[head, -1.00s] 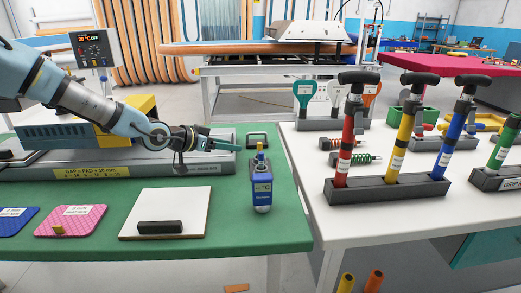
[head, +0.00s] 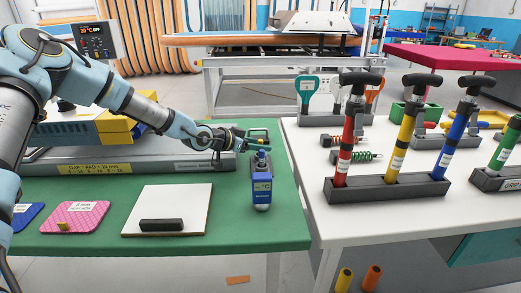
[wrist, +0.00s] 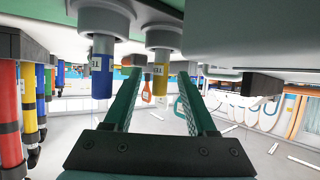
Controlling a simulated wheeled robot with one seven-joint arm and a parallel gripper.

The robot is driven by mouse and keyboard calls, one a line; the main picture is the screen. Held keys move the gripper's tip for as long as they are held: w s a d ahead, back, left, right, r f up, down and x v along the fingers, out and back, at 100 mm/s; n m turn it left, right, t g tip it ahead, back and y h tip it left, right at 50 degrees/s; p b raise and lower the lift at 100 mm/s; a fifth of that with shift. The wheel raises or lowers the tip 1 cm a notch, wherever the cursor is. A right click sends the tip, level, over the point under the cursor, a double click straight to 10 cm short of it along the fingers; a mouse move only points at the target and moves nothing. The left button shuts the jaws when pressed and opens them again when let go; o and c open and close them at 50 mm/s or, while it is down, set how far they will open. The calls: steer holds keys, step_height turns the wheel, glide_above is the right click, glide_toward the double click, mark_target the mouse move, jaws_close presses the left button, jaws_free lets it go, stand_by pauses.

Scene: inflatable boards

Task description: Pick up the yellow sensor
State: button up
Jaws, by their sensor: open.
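In the wrist view, which is upside down, the yellow sensor (wrist: 160,68) shows between the two open fingers of my gripper (wrist: 159,82). The blue sensor (wrist: 102,68) is just outside the left finger there. No grip on the yellow sensor shows; I cannot tell whether a finger touches it.
A grey bench fixture (head: 130,168) lies behind my gripper. A white board with a black bar (head: 160,224) and a pink pad (head: 75,216) lie at the front left. The white table (head: 400,215) at right holds a rack of coloured pumps (head: 390,187).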

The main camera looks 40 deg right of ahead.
steer(key=shift+d+f, duration=0.25)
steer(key=shift+d, duration=0.2)
jaws_close()
stand_by(0.4)
